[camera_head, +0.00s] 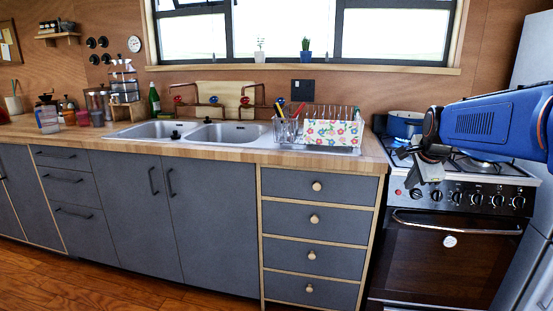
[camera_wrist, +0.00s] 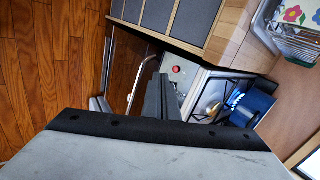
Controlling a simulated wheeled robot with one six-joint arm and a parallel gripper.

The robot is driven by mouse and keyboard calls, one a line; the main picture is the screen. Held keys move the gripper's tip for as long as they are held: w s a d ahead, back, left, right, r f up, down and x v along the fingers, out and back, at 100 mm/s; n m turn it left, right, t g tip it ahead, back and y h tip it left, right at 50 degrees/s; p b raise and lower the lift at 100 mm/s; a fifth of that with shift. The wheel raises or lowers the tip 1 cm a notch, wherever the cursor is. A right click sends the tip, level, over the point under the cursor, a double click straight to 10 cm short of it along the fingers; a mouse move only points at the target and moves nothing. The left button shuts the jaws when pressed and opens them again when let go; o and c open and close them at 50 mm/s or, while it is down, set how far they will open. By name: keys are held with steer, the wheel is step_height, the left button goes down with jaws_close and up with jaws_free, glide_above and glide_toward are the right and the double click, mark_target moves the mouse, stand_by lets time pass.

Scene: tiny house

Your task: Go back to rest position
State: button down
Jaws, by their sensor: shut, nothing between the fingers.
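My gripper (camera_head: 428,172) hangs in front of the stove's left side in the head view, at the end of my blue arm. In the wrist view my gripper (camera_wrist: 158,98) points out over the stove front, with its fingers together and nothing between them. The stove (camera_head: 446,240) has a row of knobs, an oven door and a hob with black grates. A blue pot (camera_head: 404,124) stands on the back left of the hob; it also shows in the wrist view (camera_wrist: 252,107), apart from my gripper.
The wooden counter (camera_head: 372,151) ends left of the stove. A dish rack (camera_head: 318,148) with a flowered cloth stands near that end, beside the double sink (camera_head: 222,135). Grey drawers (camera_head: 314,218) are below. The wooden floor (camera_head: 150,275) in front is clear.

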steer(key=s+a+f+n, duration=0.4)
steer(key=s+a+n, duration=0.1)
steer(key=s, duration=0.5)
steer(key=s+a+f+n+g+y, duration=0.1)
steer(key=s+a+f+n, duration=0.4)
steer(key=s+n, duration=0.3)
steer(key=s+a+f+n+g, duration=0.1)
steer(key=s+a+f+n, duration=0.3)
steer(key=s, duration=0.9)
steer(key=shift+s+a+f+n+y, duration=0.3)
steer(key=shift+s+a+n+y, duration=0.1)
steer(key=shift+a+n, duration=0.7)
